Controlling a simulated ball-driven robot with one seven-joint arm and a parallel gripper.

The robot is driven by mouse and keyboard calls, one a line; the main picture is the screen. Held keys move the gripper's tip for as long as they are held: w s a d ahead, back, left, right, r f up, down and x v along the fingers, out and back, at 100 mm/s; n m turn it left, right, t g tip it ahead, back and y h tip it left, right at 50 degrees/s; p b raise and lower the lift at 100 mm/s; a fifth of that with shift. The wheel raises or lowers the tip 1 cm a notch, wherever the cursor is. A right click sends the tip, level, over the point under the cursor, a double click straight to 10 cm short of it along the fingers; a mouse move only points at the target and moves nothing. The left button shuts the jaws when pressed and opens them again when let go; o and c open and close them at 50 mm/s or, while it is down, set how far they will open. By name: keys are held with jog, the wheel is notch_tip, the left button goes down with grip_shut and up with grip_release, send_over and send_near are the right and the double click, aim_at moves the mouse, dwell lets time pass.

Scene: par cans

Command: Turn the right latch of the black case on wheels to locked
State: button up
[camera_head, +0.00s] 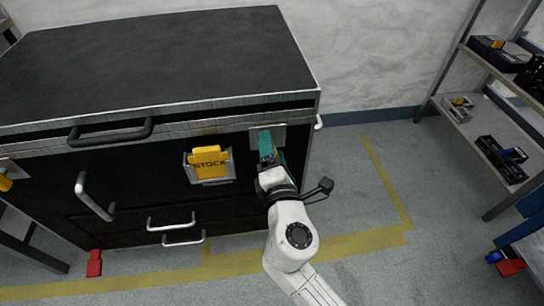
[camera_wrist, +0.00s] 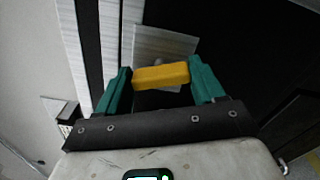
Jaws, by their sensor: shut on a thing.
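The black case (camera_head: 150,60) stands at the left of the head view, with metal edging. Its right latch is a yellow bar (camera_wrist: 161,76) in front of a grey metal plate (camera_wrist: 165,44), part of which shows in the head view. My gripper (camera_head: 267,143), with teal fingers, is at this plate near the case's right front corner. It is shut on the yellow bar, which lies crosswise between the two fingers in the wrist view. In the head view my gripper hides the bar, so its angle on the case cannot be told there.
A yellow STOCK tag (camera_head: 209,162) in a metal holder is left of my gripper. Another yellow latch (camera_head: 5,183) shows at the far left. Metal handles (camera_head: 94,198) stick out from the front. Shelves (camera_head: 480,130) stand at the right; the floor between is clear.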

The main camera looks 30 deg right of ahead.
jog(key=shift+w+d+m+b, duration=0.15)
jog(key=shift+m+b, duration=1.15)
jog(key=shift+m, duration=0.9)
jog(key=o, duration=1)
jog(key=shift+o, duration=0.2)
jog(key=v, duration=1.1)
jog(key=shift+p, duration=0.3)
